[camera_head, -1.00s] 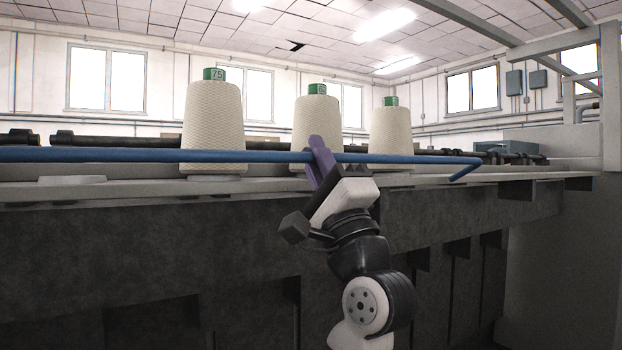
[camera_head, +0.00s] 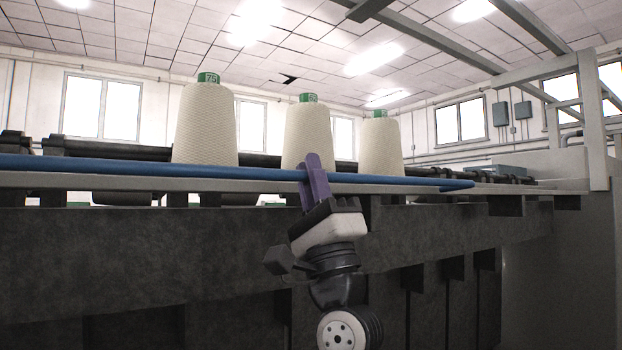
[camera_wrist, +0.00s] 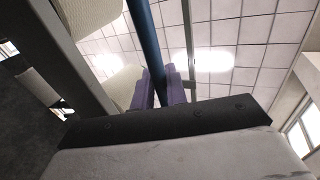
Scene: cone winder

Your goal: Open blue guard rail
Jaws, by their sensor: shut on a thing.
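The blue guard rail (camera_head: 230,173) is a long thin bar running across the front of the winder, with a short end piece (camera_head: 457,185) at its right. My gripper (camera_head: 316,172), with purple fingers, is shut on the rail near its middle, coming from below. In the wrist view the rail (camera_wrist: 147,45) passes up between the two purple fingers (camera_wrist: 158,90). The fingers hide a short stretch of the rail.
White yarn cones with green tops stand behind the rail: left (camera_head: 207,128), middle (camera_head: 307,140) and right (camera_head: 380,146). The grey machine edge (camera_head: 520,188) and dark front panel (camera_head: 150,245) lie below. A grey frame (camera_head: 594,120) stands at the right.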

